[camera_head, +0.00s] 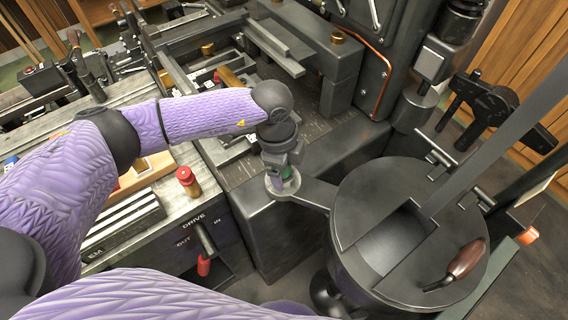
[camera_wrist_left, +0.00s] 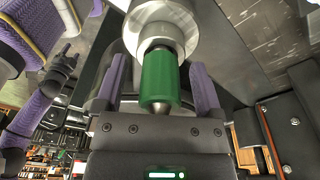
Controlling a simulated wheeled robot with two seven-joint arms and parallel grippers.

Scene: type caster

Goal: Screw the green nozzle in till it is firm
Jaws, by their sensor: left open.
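The green nozzle (camera_wrist_left: 159,82) hangs tip towards my gripper body in the left wrist view, its other end in the opening of a round metal collar (camera_wrist_left: 160,28). A small green part of the nozzle (camera_head: 287,172) shows in the head view. My left gripper (camera_wrist_left: 160,84) is open, with one purple finger on each side of the nozzle and a visible gap to each. In the head view my left gripper (camera_head: 280,180) is at the ring on the end of the pot's arm and partly hides it. My right gripper cannot be made out.
A large dark round pot (camera_head: 395,225) with a wooden-handled lid stands right of the gripper. The machine block (camera_head: 270,225) is below and left. A red-topped knob (camera_head: 188,182) and a DRIVE lever (camera_head: 205,245) are on the left bench.

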